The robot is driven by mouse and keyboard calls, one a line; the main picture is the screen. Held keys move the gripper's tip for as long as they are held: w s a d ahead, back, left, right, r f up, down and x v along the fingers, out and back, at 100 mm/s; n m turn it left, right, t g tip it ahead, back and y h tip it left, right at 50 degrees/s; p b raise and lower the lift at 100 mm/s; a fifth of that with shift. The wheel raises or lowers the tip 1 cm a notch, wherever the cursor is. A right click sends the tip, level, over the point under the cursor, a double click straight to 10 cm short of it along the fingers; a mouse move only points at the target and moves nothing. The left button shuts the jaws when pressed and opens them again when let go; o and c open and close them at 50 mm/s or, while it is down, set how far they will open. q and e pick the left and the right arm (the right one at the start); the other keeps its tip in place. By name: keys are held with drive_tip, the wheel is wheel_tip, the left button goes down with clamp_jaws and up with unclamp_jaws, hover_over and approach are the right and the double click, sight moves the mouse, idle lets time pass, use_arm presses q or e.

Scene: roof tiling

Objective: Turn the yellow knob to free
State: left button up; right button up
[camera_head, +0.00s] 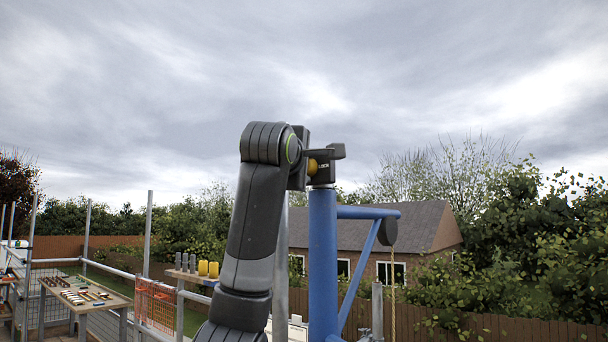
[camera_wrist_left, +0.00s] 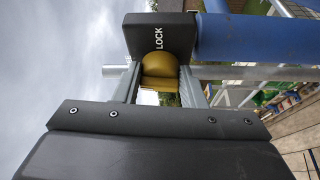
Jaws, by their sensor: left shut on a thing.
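The yellow knob (camera_wrist_left: 160,68) sits on a dark box (camera_wrist_left: 150,32) with the word LOCK in white beside the knob. In the head view the knob (camera_head: 312,167) shows at the top of a blue post (camera_head: 322,250), next to the dark box (camera_head: 327,160). My left gripper (camera_wrist_left: 162,84) is shut on the knob, one finger on each side of it. In the head view my left gripper (camera_head: 304,164) reaches the knob from the left. Part of the knob is hidden by the fingers. No FREE label is visible. My right gripper is not in view.
A blue arm with a dark pulley (camera_head: 387,231) and a hanging rope (camera_head: 393,290) extends right from the post. A table (camera_head: 85,300) with tools stands at the lower left. Yellow cylinders (camera_head: 208,269) stand on a shelf behind my arm. Scaffold rails run at left.

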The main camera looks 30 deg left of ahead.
use_arm(q)
drive_tip(key=shift+n, duration=0.5)
drive_tip(key=o, duration=1)
drive_tip(key=shift+a, duration=0.1)
drive_tip(key=b+v, duration=0.8)
drive_tip(key=v, duration=0.9)
drive_tip(key=shift+s+r+b, duration=0.2)
drive_tip(key=shift+r+b, duration=0.1)
drive_tip(key=shift+b, duration=0.1)
